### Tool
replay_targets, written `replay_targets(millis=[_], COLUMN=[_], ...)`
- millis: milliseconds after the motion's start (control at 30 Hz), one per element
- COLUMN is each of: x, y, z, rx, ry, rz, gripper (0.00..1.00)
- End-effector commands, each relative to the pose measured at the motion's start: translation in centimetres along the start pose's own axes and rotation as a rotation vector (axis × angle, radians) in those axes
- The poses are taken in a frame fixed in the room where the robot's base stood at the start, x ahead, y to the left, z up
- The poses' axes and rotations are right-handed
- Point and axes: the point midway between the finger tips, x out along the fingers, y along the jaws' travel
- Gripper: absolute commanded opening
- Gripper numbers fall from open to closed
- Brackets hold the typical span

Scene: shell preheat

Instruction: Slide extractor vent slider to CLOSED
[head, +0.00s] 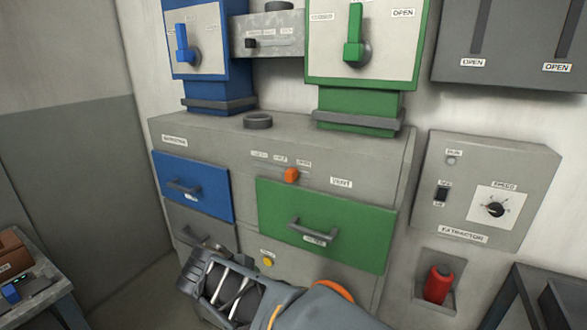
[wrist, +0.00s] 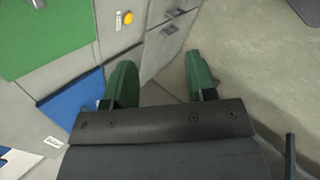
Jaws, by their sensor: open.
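An orange slider knob (head: 291,175) sits on the front of the grey cabinet, above the green drawer. A row of small labels runs above it, too blurred to read surely, and a label reading VENT (head: 341,183) is to its right. The knob is toward the right part of the row. My gripper (head: 207,252) is low in front of the cabinet, below and left of the knob and apart from it. In the wrist view my gripper (wrist: 158,78) is open, with nothing between its green fingers. The slider knob is not visible there.
A green drawer (head: 275,213) and a blue drawer (head: 178,174) have protruding handles. A yellow button (head: 267,262) is below. A box labelled EXTRACTOR (head: 433,160) with a speed knob is at right, above a red handle (head: 437,284). A metal box (head: 290,43) above carries another small slider.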

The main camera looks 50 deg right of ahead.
Motion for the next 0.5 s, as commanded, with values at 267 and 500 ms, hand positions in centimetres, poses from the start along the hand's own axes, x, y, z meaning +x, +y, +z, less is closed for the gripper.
replay_targets(millis=[267,500], x=[-2.0,-4.5], y=[11.8,17.3], z=[4.3,4.7], rx=[-0.669,-0.985], ry=[-0.481,-0.774], rz=[0.345,0.474], gripper=[0.51,0.51])
